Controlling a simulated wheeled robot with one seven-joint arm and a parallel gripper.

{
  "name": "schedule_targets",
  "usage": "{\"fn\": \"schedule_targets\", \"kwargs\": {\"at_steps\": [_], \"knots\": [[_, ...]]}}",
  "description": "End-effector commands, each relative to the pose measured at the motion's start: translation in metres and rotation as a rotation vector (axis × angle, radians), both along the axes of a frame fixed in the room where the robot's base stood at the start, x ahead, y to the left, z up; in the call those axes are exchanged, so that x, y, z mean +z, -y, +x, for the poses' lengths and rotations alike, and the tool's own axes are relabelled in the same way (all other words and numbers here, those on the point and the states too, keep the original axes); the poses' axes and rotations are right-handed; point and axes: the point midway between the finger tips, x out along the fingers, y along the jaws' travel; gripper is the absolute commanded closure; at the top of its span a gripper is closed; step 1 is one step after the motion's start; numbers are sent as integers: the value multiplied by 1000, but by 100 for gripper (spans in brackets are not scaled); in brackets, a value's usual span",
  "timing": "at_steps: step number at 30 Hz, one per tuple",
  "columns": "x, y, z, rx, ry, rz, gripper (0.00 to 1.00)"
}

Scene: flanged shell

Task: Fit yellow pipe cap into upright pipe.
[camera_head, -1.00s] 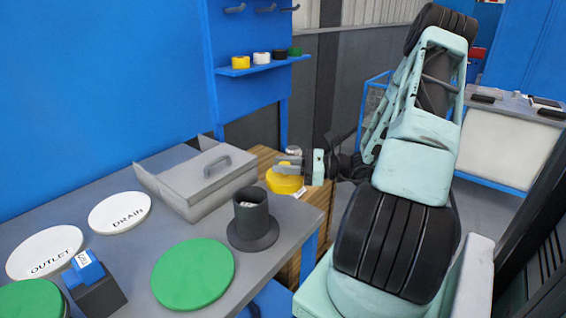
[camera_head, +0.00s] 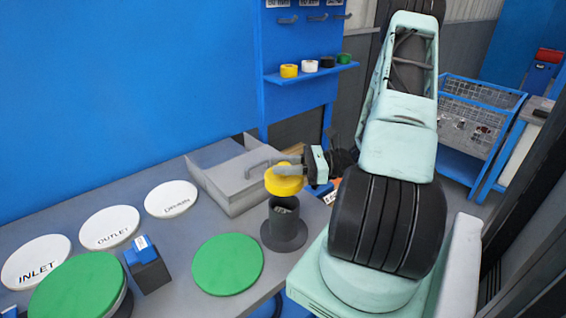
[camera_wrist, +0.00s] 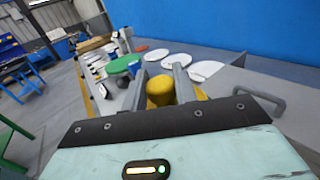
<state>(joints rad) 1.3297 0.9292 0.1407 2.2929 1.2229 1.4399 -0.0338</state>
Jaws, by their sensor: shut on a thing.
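The yellow pipe cap (camera_head: 284,183) is held in my gripper (camera_head: 300,167), in the head view just above the upright pipe. The dark grey upright pipe (camera_head: 284,232) stands on its flange on the table, its mouth partly hidden behind the cap. The cap looks roughly level and seems to sit over the back part of the mouth; whether they touch I cannot tell. In the wrist view the cap's yellow top (camera_wrist: 160,88) shows between the two grey fingers of my gripper (camera_wrist: 160,85). The pipe is hidden in that view.
A green disc (camera_head: 227,265) lies left of the pipe. White discs marked INLET (camera_head: 36,262), OUTLET (camera_head: 110,228) and DRAIN (camera_head: 171,199) line the table's back. A blue-topped block (camera_head: 147,268) stands at left.

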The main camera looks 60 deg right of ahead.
Motion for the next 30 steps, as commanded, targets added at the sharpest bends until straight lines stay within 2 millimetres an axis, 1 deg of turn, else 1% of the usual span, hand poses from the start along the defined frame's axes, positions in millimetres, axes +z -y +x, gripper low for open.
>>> {"fn": "schedule_targets", "kwargs": {"at_steps": [13, 20, 30], "knots": [[1, 0, 0, 0, 0, 2, 95], [-17, 0, 0, 0, 0, 1, 95], [-49, 0, 0, -1, 0, 1, 95]]}}
